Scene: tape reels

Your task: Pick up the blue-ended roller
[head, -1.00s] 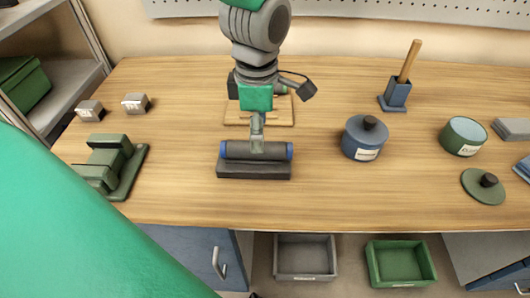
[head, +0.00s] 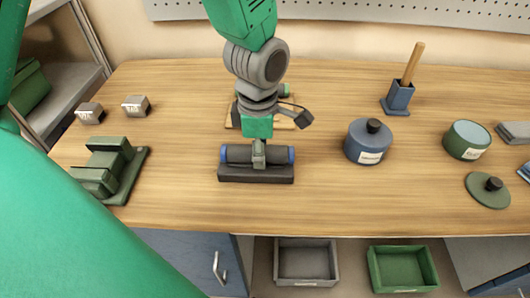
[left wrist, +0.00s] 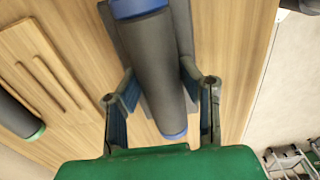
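The blue-ended roller (head: 238,154) is a dark grey cylinder with blue ends, lying in a dark holder (head: 256,174) near the middle of the table. In the left wrist view the roller (left wrist: 155,65) runs from top to bottom between my fingers. My left gripper (head: 259,160) is over the middle of the roller. In the left wrist view the left gripper (left wrist: 160,82) is open, with one finger on each side of the roller. Gaps show beside the roller near the finger bases; contact at the tips is unclear. My right gripper is not in view.
Behind the left gripper is a wooden board (head: 232,119); a green-ended roller (left wrist: 15,115) shows beside it in the left wrist view. The table's front strip is clear.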

